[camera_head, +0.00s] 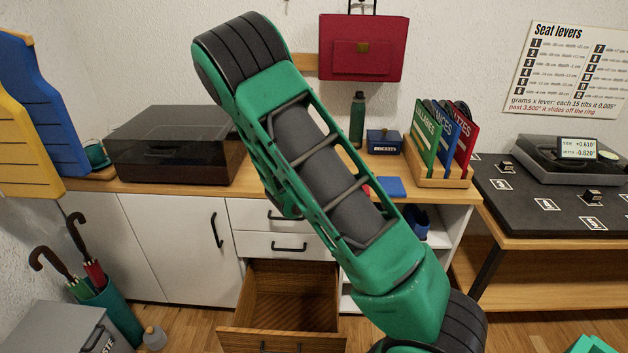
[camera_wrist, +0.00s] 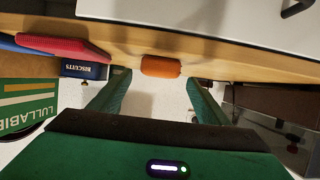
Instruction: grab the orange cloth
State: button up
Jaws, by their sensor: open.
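An orange rounded bundle (camera_wrist: 161,66), which looks like the orange cloth, rests on the wooden top in the wrist view. It lies just beyond the gap between the fingers of my gripper (camera_wrist: 158,88), near the middle. My gripper is open, with its two green fingers apart on either side and nothing between them. The fingers do not appear to touch the bundle. In the head view my green arm crosses the middle, and I cannot make out the bundle or my gripper there.
A blue biscuits tin (camera_head: 384,141) stands beside a rack of folders (camera_head: 445,140). A dark-lidded turntable (camera_head: 175,145) sits left on the sideboard. A green bottle (camera_head: 357,118) stands at the back. Below, a wooden drawer (camera_head: 290,296) is pulled out, empty where visible.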

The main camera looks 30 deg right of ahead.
jog(key=shift+x, duration=2.7)
jog(key=shift+r, duration=0.2)
jog(key=shift+c, duration=0.3)
jog(key=c, duration=1.2)
jog(key=shift+o, duration=0.2)
jog(key=shift+r, duration=0.1)
